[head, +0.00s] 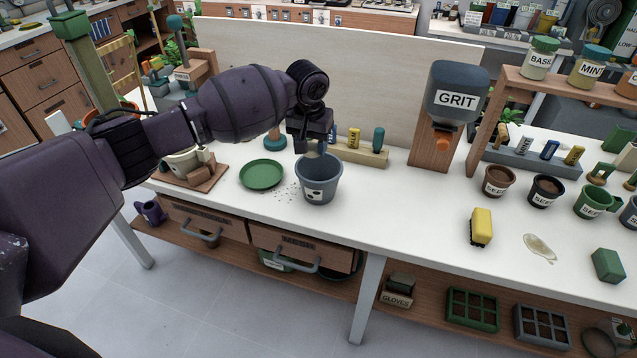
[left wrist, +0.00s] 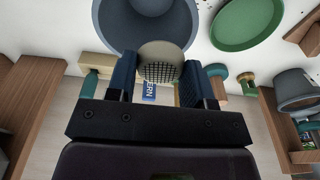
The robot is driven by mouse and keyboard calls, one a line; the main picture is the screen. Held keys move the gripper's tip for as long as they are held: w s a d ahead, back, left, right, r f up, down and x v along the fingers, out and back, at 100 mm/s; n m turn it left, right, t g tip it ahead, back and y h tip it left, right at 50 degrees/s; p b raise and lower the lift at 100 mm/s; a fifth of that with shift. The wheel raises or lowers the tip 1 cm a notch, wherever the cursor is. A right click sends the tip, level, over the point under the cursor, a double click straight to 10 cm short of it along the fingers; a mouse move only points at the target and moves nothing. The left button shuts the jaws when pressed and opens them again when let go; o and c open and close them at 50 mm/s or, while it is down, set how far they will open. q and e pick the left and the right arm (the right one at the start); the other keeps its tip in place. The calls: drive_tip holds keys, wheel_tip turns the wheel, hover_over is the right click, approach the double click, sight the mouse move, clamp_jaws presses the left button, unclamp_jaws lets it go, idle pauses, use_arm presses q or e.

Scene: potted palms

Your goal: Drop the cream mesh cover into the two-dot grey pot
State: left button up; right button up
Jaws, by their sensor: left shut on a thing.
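The grey pot (head: 319,182) stands upright on the white bench, with two dots on its pale front label. My left gripper (head: 314,148) is just above the pot's back rim, pointing down. It is shut on the cream mesh cover (left wrist: 160,64), a round disc with a dark grid, seen between the fingers (left wrist: 163,80) in the left wrist view. The pot's open mouth (left wrist: 118,30) lies just beyond the cover in the wrist view. My right gripper is not in view.
A green saucer (head: 262,174) lies left of the pot, with dark crumbs (head: 284,190) between them. A wooden block with labelled tools (head: 368,157) stands behind right. The GRIT dispenser (head: 447,115) is farther right. Bare bench (head: 400,205) lies right of the pot.

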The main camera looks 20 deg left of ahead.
sight(311, 157)
use_arm(q)
wheel_tip(311, 157, down, 3)
drive_tip(key=shift+b, duration=0.75)
drive_tip(key=shift+f+b, duration=0.45)
drive_tip(key=shift+f, duration=0.1)
drive_tip(key=shift+r, duration=0.1)
drive_tip(key=o, duration=0.8)
drive_tip(key=shift+o, duration=0.8)
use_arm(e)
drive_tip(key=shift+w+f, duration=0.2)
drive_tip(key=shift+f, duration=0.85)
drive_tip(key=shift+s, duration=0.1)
